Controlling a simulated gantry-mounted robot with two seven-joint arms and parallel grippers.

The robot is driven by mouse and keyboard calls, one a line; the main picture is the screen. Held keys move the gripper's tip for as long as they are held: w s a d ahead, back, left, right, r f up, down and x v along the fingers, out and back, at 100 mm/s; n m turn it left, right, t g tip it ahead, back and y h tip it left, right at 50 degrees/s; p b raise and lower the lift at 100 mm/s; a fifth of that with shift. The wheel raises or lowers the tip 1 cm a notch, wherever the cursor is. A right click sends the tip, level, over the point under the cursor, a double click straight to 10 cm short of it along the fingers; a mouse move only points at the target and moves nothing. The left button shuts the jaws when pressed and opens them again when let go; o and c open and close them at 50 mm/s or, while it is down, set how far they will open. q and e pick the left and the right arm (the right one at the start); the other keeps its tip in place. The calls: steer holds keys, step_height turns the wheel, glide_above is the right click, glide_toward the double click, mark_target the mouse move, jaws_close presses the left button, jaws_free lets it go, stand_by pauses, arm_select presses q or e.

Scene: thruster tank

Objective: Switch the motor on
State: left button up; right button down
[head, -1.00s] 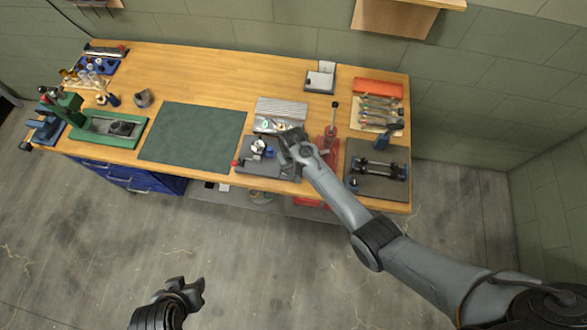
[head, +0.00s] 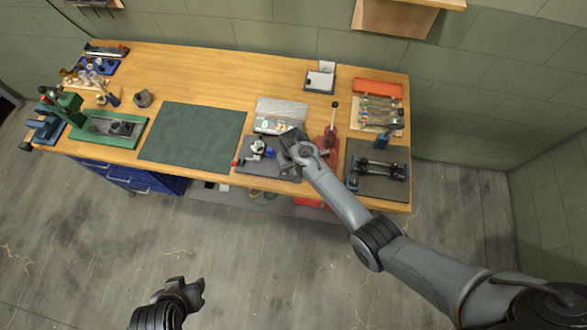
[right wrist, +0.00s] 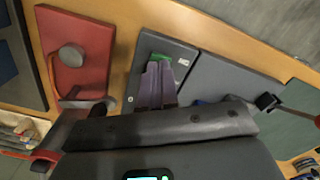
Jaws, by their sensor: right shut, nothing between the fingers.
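My right gripper (head: 288,143) is at the front of the workbench, just right of a small device (head: 258,146) on a dark grey plate (head: 262,168). I cannot tell for sure whether this device is the motor. In the right wrist view, the gripper's fingers (right wrist: 157,86) are shut and empty. Their tips are over or against a dark panel (right wrist: 182,58), close to a small green part (right wrist: 158,57). I cannot tell whether they touch it or whether it is the switch. My left gripper (head: 187,288) is away from the bench, low in the head view; its jaws are unclear.
A ribbed metal box (head: 281,108) stands behind the gripper. A red stand (head: 327,146) with an upright lever is close on its right, and a dark tray (head: 366,184) lies beyond. The green mat (head: 193,136) on the left is bare.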

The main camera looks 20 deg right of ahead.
steer(key=shift+f+b, duration=0.4)
steer(key=shift+f, duration=0.1)
stand_by(0.3)
steer(key=shift+f+b, duration=0.3)
steer(key=shift+f, duration=0.15)
steer(key=shift+r, duration=0.15)
step_height(320, 180, up, 7)
steer(key=p, duration=0.7)
steer(key=shift+p, duration=0.35)
stand_by(0.3)
